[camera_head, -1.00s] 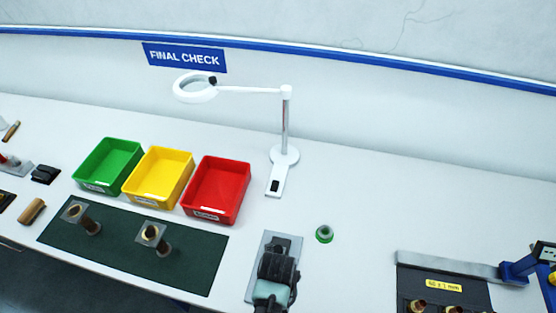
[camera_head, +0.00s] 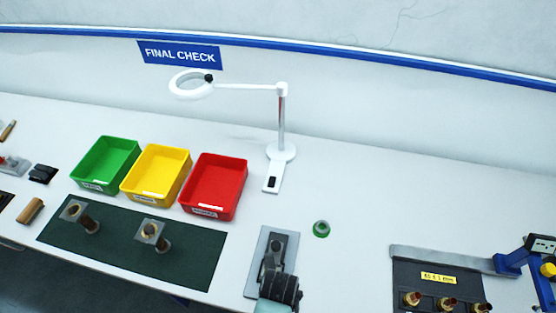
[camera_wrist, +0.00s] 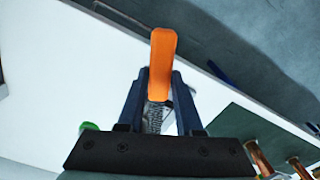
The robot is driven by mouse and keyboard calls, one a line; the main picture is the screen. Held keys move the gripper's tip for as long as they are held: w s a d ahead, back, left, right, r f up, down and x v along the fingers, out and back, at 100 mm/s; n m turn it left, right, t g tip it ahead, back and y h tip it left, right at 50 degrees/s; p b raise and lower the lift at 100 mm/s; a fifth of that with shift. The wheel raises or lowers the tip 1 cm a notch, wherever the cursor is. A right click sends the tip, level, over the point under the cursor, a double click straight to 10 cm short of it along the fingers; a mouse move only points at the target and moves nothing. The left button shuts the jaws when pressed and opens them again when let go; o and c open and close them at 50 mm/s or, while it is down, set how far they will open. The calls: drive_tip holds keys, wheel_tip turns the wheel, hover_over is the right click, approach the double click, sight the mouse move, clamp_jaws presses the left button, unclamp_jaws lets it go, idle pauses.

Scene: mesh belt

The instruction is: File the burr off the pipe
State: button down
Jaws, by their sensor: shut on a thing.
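In the wrist view, my gripper (camera_wrist: 160,88) is shut on a file with an orange handle (camera_wrist: 163,55). Grey, rough-textured metal of the file (camera_wrist: 153,118) shows between the dark blue fingers. In the head view, my dark arm end (camera_head: 280,287) is low in the middle, in front of a grey plate (camera_head: 258,265); the fingers and file cannot be made out there. Copper pipe pieces (camera_head: 411,299) stand in a dark block (camera_head: 408,276) at the lower right. Two more pipes (camera_head: 160,243) with square plates stand on the green mat (camera_head: 195,262). No burr can be made out.
Green (camera_head: 105,183), yellow (camera_head: 148,193) and red (camera_head: 205,210) bins stand behind the mat. A magnifier lamp (camera_head: 281,130) stands at the back. A small green ring (camera_head: 321,229) lies right of the plate. White bench behind it is clear.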

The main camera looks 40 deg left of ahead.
drive_tip(key=shift+s+d, duration=0.3)
drive_tip(key=shift+d, duration=0.15)
drive_tip(key=shift+r, duration=0.1)
drive_tip(key=shift+r, duration=3.45)
drive_tip(key=shift+w+f, duration=0.15)
drive_tip(key=shift+f, duration=0.1)
drive_tip(key=w+d+f+m+b, duration=0.3)
drive_tip(key=d+b, duration=0.1)
drive_tip(key=b, duration=0.1)
drive_tip(key=w+d+f+m+b, duration=0.3)
drive_tip(key=b, duration=0.3)
drive_tip(key=w+d+f+m+b, duration=0.3)
drive_tip(key=w+d+m+b, duration=0.1)
drive_tip(key=b, duration=0.2)
drive_tip(key=shift+w+d+f, duration=0.1)
drive_tip(key=shift+d+f, duration=0.1)
drive_tip(key=shift+d, duration=0.15)
drive_tip(key=shift+w+d+m+b, duration=0.2)
drive_tip(key=shift+d+m+b, duration=0.1)
drive_tip(key=shift+d+m, duration=0.15)
